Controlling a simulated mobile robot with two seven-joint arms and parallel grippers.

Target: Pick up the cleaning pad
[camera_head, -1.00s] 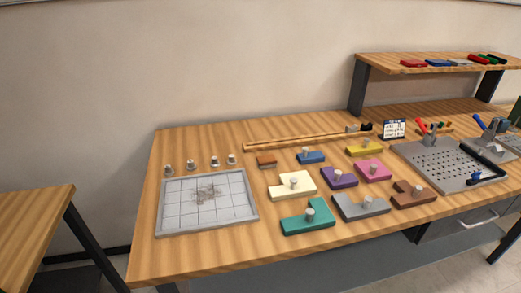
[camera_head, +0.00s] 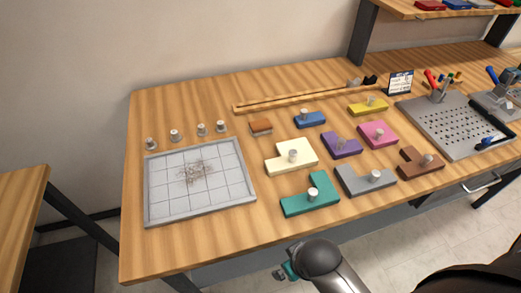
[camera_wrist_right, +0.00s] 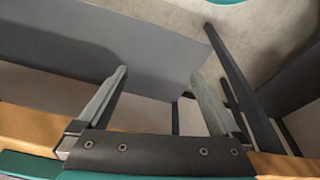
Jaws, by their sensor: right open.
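The cleaning pad appears to be the small brown block (camera_head: 261,126) on the wooden table, just right of the metal knobs and above the cream piece in the head view. Nothing is touching it. My right gripper (camera_wrist_right: 160,76) shows two separated fingers with nothing between them in the right wrist view. In the head view my arm is at the bottom centre, in front of the table's front edge and well away from the block; its fingers are not clear there. The block is not seen in the wrist view. My left gripper is not in view.
A grey gridded tray (camera_head: 150,210) with a dark smudge lies at left, with several metal knobs (camera_head: 174,135) behind it. Several coloured knobbed pieces, including a cream one (camera_head: 281,163) and a teal one (camera_head: 323,190), crowd the middle. A wooden rail (camera_head: 290,101) runs behind.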

